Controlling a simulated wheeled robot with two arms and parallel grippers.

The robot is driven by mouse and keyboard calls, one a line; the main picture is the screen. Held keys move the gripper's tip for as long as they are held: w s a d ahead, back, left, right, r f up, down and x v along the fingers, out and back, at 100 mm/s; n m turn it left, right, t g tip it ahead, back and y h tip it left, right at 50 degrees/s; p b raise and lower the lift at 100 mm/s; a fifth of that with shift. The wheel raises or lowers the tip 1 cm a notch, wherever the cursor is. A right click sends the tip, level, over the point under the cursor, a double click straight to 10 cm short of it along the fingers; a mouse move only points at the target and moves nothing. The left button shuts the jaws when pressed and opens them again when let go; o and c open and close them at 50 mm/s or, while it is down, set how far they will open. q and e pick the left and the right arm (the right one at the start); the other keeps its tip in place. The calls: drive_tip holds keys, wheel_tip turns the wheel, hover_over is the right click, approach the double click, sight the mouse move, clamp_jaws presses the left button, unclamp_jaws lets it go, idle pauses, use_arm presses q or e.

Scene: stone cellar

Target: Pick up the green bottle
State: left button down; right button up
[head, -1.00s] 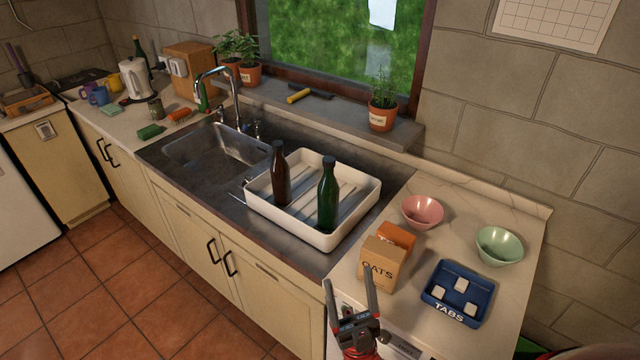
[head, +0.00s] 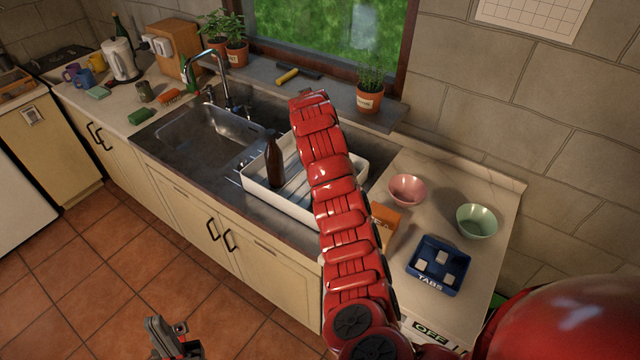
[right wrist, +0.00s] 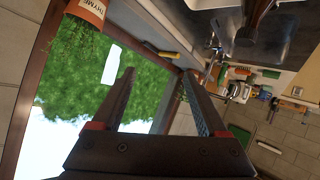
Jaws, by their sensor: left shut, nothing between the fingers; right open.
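The green bottle that stood in the white dish rack (head: 262,192) does not show now in the head view; my raised red right arm covers that part of the rack. A brown bottle (head: 274,163) stands upright in the rack, left of the arm. My right gripper (right wrist: 158,76) is open in the right wrist view, with nothing between its fingers and the window beyond them. It is hidden in the head view. My left gripper (head: 160,328) is shut and empty, low over the floor in front of the cabinets.
Right of the arm are an orange box (head: 384,222), a pink bowl (head: 407,190), a green bowl (head: 477,221) and a blue tray (head: 458,270). The sink (head: 205,135) and tap lie left of the rack. A potted plant (head: 369,100) stands on the sill.

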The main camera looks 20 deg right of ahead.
drive_tip(key=s+r+m+g+y, duration=0.25)
drive_tip(key=s+g, duration=0.45)
drive_tip(key=s, duration=0.6)
drive_tip(key=b+x, duration=0.3)
drive_tip(key=x, duration=0.8)
drive_tip(key=shift+s+a+b, duration=0.2)
drive_tip(key=shift+b, duration=0.1)
drive_tip(key=shift+b+x, duration=0.7)
drive_tip(key=shift+x, duration=0.4)
drive_tip(key=p+x, duration=0.1)
drive_tip(key=p, duration=0.1)
drive_tip(key=p+x, duration=0.2)
drive_tip(key=shift+w+d+f, duration=0.1)
drive_tip(key=shift+w, duration=0.35)
drive_tip(key=shift+x, duration=0.85)
drive_tip(key=shift+s, duration=0.1)
clamp_jaws()
drive_tip(key=shift+f, duration=0.1)
